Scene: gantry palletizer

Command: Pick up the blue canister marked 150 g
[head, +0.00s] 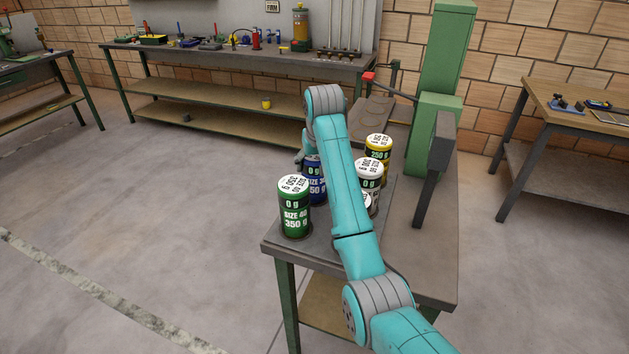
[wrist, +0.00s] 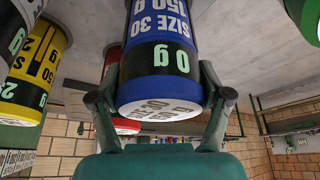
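The blue canister (head: 314,184) stands upright on the grey table, partly hidden by my arm in the head view. In the wrist view the blue canister (wrist: 160,55) appears upside down, with "SIZE 30", "150 g" and "0 g" on it. My gripper (wrist: 160,68) has one finger on each side of its body, near the lid end, and both fingertips look pressed against it. I see no gap between canister and table. In the head view my gripper is mostly hidden behind my arm.
A green 350 g canister (head: 295,212) stands close in front. A yellow canister (head: 378,150) and a white canister (head: 368,174) stand to the right. A red canister (wrist: 112,62) shows behind the blue one. A green post (head: 434,130) rises at the table's right.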

